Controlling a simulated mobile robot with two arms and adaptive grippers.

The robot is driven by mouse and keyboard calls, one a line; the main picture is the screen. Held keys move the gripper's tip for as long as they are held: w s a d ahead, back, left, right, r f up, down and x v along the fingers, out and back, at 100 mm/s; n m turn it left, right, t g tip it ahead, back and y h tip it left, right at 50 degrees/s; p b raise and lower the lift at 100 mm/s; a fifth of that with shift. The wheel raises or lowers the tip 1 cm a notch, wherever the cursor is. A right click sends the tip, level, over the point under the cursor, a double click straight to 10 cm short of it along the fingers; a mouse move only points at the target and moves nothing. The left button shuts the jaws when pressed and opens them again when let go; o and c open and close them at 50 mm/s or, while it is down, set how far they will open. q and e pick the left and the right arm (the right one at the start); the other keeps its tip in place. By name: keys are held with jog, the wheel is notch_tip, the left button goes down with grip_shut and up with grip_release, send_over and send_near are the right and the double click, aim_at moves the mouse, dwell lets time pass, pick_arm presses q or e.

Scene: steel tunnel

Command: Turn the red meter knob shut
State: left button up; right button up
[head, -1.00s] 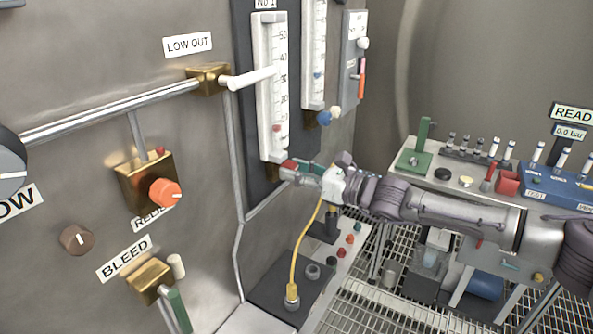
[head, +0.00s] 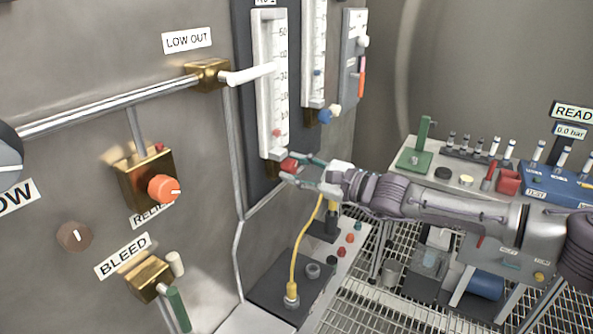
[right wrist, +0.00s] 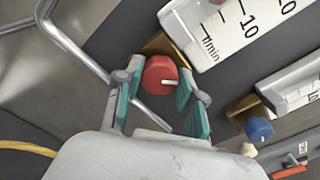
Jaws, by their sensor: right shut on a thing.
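The red meter knob (head: 289,165) sits at the foot of the nearer flow meter (head: 266,90), on a brass block. In the right wrist view the red knob (right wrist: 160,76) shows a white mark that points to the right. My right gripper (head: 290,168) reaches in from the right, with one teal-padded finger above the knob and one below in the head view. In the wrist view the fingers of this right gripper (right wrist: 158,88) stand on either side of the knob, shut on it. A red float (head: 277,132) shows low in the meter tube. My left gripper is not in view.
A second meter (head: 313,60) with a blue knob (head: 325,117) stands close to the right. An orange relief knob (head: 164,188) and a bleed valve (head: 150,278) are on the wall at left. A yellow hose (head: 305,245) hangs just below my right gripper.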

jog(key=n+b, duration=0.1)
jog(key=n, duration=0.2)
jog(key=shift+n, duration=0.4)
jog(key=shift+n+b, duration=0.45)
jog(key=shift+n, duration=1.35)
jog(key=o, duration=1.1)
jog(key=shift+o, duration=0.2)
jog(key=shift+s+d, duration=0.1)
jog(key=shift+d, duration=0.05)
jog(key=v, duration=1.1)
jog(key=shift+s+d, duration=0.2)
jog(key=shift+d, duration=0.05)
